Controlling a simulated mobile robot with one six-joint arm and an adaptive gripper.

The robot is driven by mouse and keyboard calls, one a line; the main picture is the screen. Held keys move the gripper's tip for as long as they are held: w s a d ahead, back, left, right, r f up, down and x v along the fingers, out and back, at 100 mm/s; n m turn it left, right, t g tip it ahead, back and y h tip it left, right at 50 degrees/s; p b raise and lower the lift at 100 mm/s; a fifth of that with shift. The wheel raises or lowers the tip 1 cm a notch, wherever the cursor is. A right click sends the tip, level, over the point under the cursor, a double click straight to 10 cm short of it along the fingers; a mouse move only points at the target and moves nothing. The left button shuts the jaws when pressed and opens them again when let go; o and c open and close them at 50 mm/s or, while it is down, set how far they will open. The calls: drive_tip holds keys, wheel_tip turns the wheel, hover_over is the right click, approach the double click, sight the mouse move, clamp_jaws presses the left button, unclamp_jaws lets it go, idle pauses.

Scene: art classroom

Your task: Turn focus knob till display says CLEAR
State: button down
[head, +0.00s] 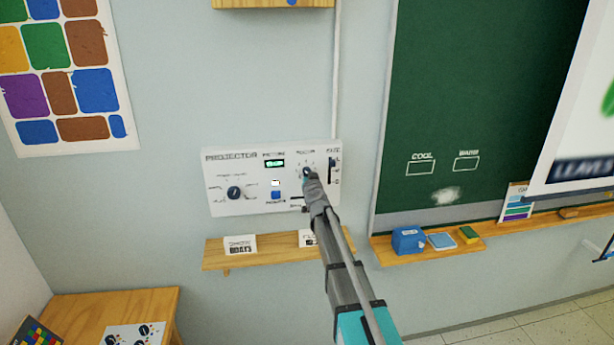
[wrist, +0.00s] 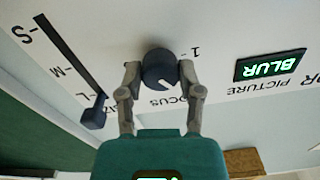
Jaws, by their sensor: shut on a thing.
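The focus knob (wrist: 157,65) is round and dark blue with a white pointer line. It sits on the white projector panel (head: 215,204), which is fixed to the wall. In the wrist view the panel appears upside down. My gripper (wrist: 159,74) is shut on the focus knob, one finger on each side. In the head view my gripper (head: 311,178) covers part of the focus knob (head: 306,171).
A slider (wrist: 94,112) marked S, M, L lies close beside the focus knob. The panel also has another dark knob (head: 234,193) and a blue button (head: 276,196). A wooden shelf (head: 215,256) with cards juts out below the panel. A chalkboard (head: 460,90) hangs at right.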

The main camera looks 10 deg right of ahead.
drive_tip(key=m, duration=0.6)
drive_tip(key=shift+m, duration=0.3)
idle(0.4)
drive_tip(key=shift+c, duration=1.3)
unclamp_jaws()
drive_tip(key=s, duration=1.2)
drive_tip(key=shift+a, duration=0.15)
